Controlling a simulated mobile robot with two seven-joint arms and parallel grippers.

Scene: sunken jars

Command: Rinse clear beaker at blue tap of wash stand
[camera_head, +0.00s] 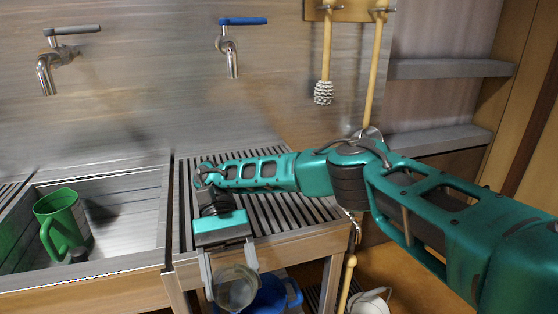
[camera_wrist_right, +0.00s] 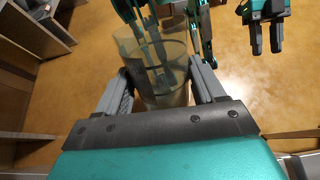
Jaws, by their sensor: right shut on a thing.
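The clear beaker (camera_head: 236,290) is between the fingers of my right gripper (camera_head: 232,278), which is shut on it. They are in front of the wash stand's front edge, lower than the slatted top. In the right wrist view, the beaker (camera_wrist_right: 160,75) sits between both fingers and I see through it. The blue tap (camera_head: 231,55), with its blue lever, is on the back wall above the slatted part of the wash stand (camera_head: 290,248), far from the beaker. No water shows at its spout. My left gripper (camera_wrist_right: 265,35) shows in the right wrist view, fingers slightly apart and empty.
A green jug (camera_head: 62,225) stands in the sink basin (camera_head: 130,210) at left, below a grey-handled tap (camera_head: 60,55). A blue container (camera_head: 272,296) and a white bucket (camera_head: 370,303) are low down. Brushes (camera_head: 324,90) hang right of the blue tap. Shelves (camera_head: 450,68) are at right.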

